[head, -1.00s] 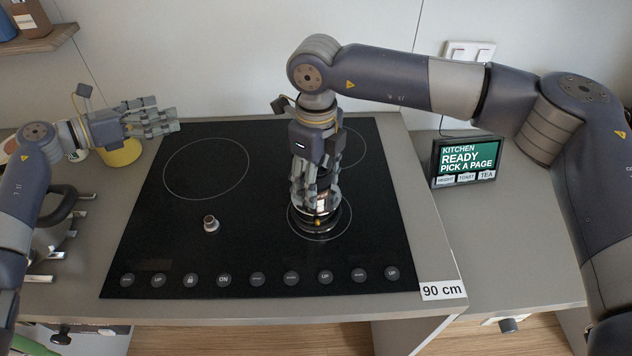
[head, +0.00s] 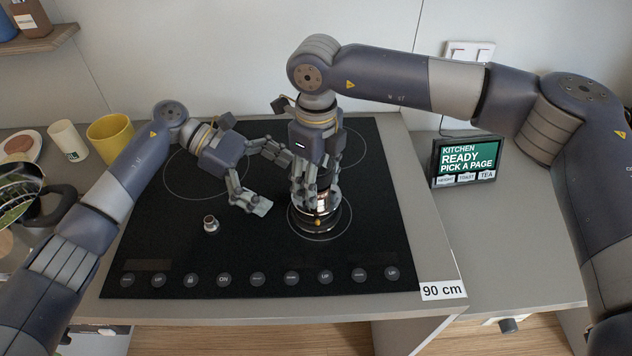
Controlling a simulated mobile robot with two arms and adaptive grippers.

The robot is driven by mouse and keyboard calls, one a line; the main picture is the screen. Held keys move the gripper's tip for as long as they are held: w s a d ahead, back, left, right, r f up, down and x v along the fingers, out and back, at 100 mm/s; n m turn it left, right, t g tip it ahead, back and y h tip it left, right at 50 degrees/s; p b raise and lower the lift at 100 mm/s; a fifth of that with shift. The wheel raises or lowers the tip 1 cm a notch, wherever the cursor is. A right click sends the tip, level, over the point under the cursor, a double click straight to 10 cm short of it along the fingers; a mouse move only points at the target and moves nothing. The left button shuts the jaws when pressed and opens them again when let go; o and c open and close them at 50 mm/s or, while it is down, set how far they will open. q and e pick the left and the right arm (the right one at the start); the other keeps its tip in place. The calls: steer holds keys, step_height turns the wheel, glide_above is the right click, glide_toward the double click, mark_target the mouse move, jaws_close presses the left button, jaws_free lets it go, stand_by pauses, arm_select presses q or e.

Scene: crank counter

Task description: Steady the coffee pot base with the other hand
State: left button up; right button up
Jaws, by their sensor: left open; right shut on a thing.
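The coffee pot base (head: 318,220) is a dark and shiny metal piece standing on the front right ring of the black cooktop. My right gripper (head: 318,192) comes down from above and is shut on the upper part of the coffee pot, which its fingers mostly hide. My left gripper (head: 272,180) is open over the middle of the cooktop, to the left of the pot. Its fingers spread towards the pot, and a gap shows between the lower fingertip and the base.
A small metal piece (head: 211,224) stands on the cooktop (head: 150,230) below my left gripper. A yellow mug (head: 110,137), a white cup (head: 67,140) and a pan (head: 22,197) are on the left. A kitchen screen (head: 468,160) stands at the right.

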arm_select(q)
steer(key=x, duration=0.8)
steer(key=shift+d, duration=0.1)
steer(key=c, duration=0.9)
steer(key=shift+c, duration=0.8)
steer(key=shift+f, duration=0.1)
steer(key=shift+s+f, duration=0.1)
steer(key=shift+f, duration=0.05)
arm_select(e)
steer(key=shift+a, duration=0.1)
steer(key=o, duration=0.6)
arm_select(q)
steer(key=shift+f, duration=0.1)
arm_select(e)
steer(key=shift+o, duration=0.2)
